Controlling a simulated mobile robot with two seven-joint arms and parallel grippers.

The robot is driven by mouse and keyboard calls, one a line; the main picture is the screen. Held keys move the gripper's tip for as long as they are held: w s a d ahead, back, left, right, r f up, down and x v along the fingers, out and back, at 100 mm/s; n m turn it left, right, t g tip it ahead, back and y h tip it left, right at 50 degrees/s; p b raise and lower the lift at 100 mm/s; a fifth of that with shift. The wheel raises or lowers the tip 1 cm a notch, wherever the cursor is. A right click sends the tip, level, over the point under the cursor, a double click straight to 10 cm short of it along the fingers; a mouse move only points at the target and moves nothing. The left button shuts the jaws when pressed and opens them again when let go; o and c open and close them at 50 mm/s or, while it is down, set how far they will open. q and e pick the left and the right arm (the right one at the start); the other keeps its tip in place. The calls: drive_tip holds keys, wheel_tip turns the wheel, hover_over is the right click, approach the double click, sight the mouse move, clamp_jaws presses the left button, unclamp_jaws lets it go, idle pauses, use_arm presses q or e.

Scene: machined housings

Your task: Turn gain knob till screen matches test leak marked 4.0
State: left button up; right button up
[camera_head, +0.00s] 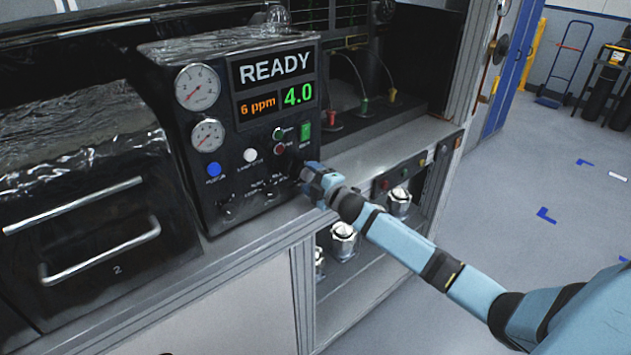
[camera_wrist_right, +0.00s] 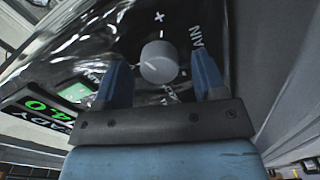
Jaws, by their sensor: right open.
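The black test unit (camera_head: 235,185) stands on the bench with a screen (camera_head: 272,83) reading READY, 6 ppm in orange and 4.0 in green. The 4.0 also shows sideways on the screen in the right wrist view (camera_wrist_right: 38,118). My right gripper (camera_head: 310,175) is at the lower right of the unit's front panel. In the right wrist view a round grey knob (camera_wrist_right: 159,62) with a pointer line and a plus mark lies between the two blue fingers of the gripper (camera_wrist_right: 160,82). The fingers are open, with gaps to the knob. The test leak's marking cannot be made out.
Two dial gauges (camera_head: 198,87) sit left of the screen. Blue, white, green and red buttons and small switches lie below. Left is a drawer cabinet (camera_head: 90,225) with metal handles. Metal canisters (camera_head: 343,240) stand on the shelf under the bench. Open floor lies right.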

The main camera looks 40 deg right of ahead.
drive_tip(key=s+d+b, duration=0.1)
drive_tip(key=s+b, duration=0.1)
drive_tip(key=s, duration=1.1)
drive_tip(key=shift+s, duration=0.4)
drive_tip(key=s+a+f+m+g+y+p, duration=0.1)
drive_tip(key=s+a+f+m+g, duration=0.2)
drive_tip(key=s+a+f+m, duration=0.3)
drive_tip(key=s+a+f+m+g+y+p, duration=0.1)
drive_tip(key=s+a+f+m+g, duration=0.3)
drive_tip(key=s+a+f, duration=0.9)
drive_tip(key=s+a+m+p, duration=0.1)
drive_tip(key=s+a+m, duration=0.1)
drive_tip(key=s+a, duration=0.3)
drive_tip(key=shift+a+f+m, duration=0.25)
drive_tip(key=shift+f+m, duration=0.1)
drive_tip(key=shift+m, duration=0.05)
idle(0.4)
